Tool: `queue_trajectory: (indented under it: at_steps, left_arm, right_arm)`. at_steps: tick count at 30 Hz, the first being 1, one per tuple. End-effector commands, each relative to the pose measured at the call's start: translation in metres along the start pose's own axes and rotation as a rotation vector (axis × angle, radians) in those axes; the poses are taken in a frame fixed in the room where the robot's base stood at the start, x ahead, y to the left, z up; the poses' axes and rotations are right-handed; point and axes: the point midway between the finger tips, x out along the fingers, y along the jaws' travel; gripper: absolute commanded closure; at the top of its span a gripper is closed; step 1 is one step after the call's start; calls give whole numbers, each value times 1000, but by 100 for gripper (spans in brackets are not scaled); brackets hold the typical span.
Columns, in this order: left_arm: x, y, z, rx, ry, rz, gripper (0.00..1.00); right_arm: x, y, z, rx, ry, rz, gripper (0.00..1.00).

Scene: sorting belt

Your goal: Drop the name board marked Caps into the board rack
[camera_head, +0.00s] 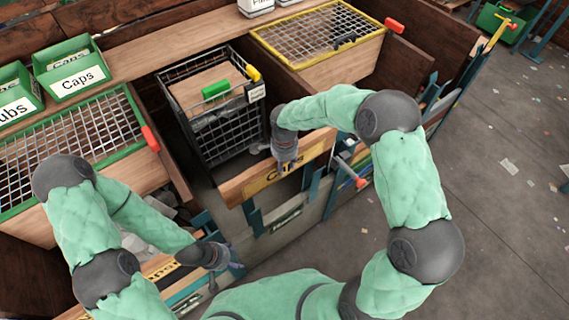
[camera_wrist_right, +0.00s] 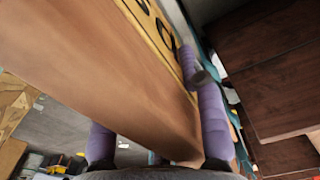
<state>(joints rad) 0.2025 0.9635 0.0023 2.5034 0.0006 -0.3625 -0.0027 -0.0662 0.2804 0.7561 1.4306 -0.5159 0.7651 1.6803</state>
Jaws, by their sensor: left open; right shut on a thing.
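The Caps name board (camera_head: 236,187) is a long wooden plank with a yellow label reading Caps, partly hidden by my arm. My right gripper (camera_head: 285,158) is shut on its upper edge, and the board is roughly level. In the right wrist view the board (camera_wrist_right: 110,75) runs between the two purple fingers of my right gripper (camera_wrist_right: 158,140). The board rack appears as teal upright brackets (camera_head: 254,218) along the grey front panel, just below and in front of the board; I cannot tell whether they touch. My left gripper (camera_head: 218,258) is open at lower left.
A black wire cage cart (camera_head: 217,138) with a cardboard box stands behind the board. Another labelled board (camera_head: 158,272) lies near my left gripper. A red-tipped lever (camera_head: 360,183) sticks out right of the board.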

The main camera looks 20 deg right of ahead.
Motion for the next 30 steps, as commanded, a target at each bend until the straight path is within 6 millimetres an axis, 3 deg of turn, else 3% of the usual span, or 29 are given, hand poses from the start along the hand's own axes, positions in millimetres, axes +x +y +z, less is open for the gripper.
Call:
queue_trajectory:
  at_steps: [30]
  left_arm:
    - [89, -32, -3, 0, 0, 0, 36]
  right_arm:
    - [110, -1, -1, 1, 1, -2, 100]
